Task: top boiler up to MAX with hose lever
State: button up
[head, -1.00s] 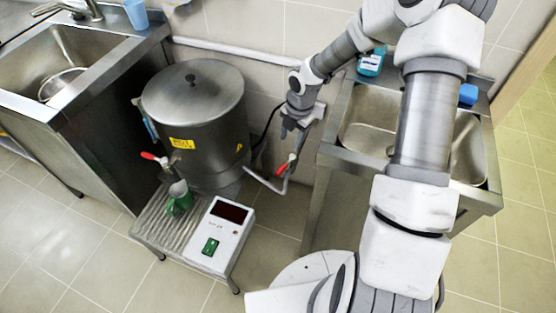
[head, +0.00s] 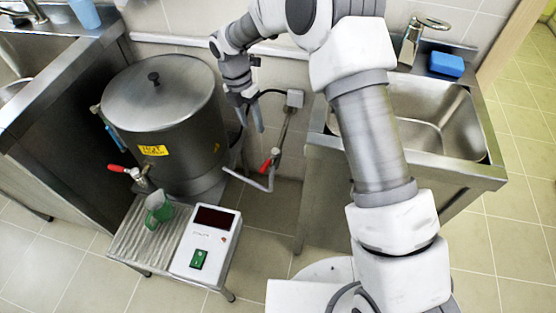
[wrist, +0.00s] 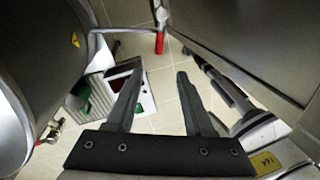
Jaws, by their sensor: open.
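The steel boiler (head: 165,128) stands left of centre in the head view, its lid with a black knob in place. A yellow label is on its front, and a blue strip (head: 113,138) shows at its left side; no level mark is readable. The hose lever (head: 271,159) is red, on a grey bent pipe right of the boiler. The lever also shows at the top of the wrist view (wrist: 159,43). My gripper (head: 252,112) is open and empty, above and slightly left of the lever, apart from it. Its fingers (wrist: 157,78) point toward the floor and lever.
A red-handled tap (head: 118,169) on the boiler's front sits above a green mug (head: 158,212) on a ribbed stand. A white control box (head: 205,243) is beside it. Sinks flank the boiler; the right one (head: 480,165) has a near edge close to my arm. A wall box (head: 294,98) is behind.

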aim_at(263, 166)
jog(key=shift+s+a, duration=0.1)
jog(key=shift+a, duration=0.2)
jog(key=d+f+b, duration=0.1)
jog(key=f, duration=0.4)
jog(key=s+d+f+b, duration=0.1)
jog(key=f+b, duration=0.1)
jog(key=f, duration=0.4)
jog(key=d+f+b, duration=0.1)
jog(key=f, duration=0.5)
jog(key=shift+s+b, duration=0.25)
jog(key=shift+b, duration=0.05)
jog(key=shift+r, duration=0.1)
grip_shut()
dwell(0.4)
